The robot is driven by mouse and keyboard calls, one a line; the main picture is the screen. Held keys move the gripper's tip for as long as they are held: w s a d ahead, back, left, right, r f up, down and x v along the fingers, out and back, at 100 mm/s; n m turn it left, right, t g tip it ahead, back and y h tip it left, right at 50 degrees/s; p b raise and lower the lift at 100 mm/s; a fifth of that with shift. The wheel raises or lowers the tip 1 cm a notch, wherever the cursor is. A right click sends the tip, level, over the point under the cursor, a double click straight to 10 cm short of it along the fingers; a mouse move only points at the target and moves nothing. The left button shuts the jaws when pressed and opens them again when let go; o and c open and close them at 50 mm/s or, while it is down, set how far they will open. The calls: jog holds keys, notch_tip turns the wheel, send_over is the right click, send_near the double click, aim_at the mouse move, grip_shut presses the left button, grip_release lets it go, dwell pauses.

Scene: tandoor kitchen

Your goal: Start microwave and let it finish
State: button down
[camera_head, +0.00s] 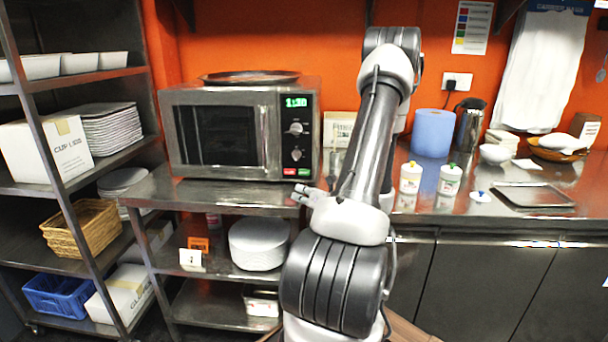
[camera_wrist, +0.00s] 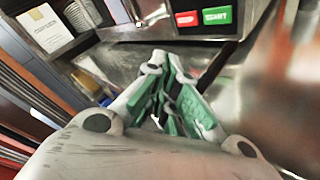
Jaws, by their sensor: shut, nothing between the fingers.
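The steel microwave (camera_head: 265,128) stands on a metal shelf at centre-left in the head view, its door shut and its window dark. Its green display (camera_head: 296,102) seems to read 1:30. Two knobs sit below it. A red button (camera_head: 289,172) and a green START button (camera_head: 304,172) are at the panel's bottom. In the wrist view, the red button (camera_wrist: 187,19) and START button (camera_wrist: 217,15) show at the top, beyond the fingertips. My gripper (camera_head: 300,194) is shut and empty, just below and in front of these buttons, apparently apart from them. It also shows in the wrist view (camera_wrist: 166,60).
A dark round tray (camera_head: 250,77) lies on top of the microwave. Stacked plates (camera_head: 258,244) sit on the shelf below. On the right counter (camera_head: 425,205) are white bottles, a blue roll (camera_head: 432,132) and a metal tray (camera_head: 534,196). A shelving rack stands at left.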

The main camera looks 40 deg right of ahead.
aim_at(304, 172)
jog(key=shift+w+d, duration=1.45)
jog(key=shift+d, duration=0.25)
jog(key=shift+w+d, duration=1.45)
jog(key=shift+d, duration=0.2)
jog(key=shift+w+d, duration=0.25)
jog(key=shift+d, duration=0.05)
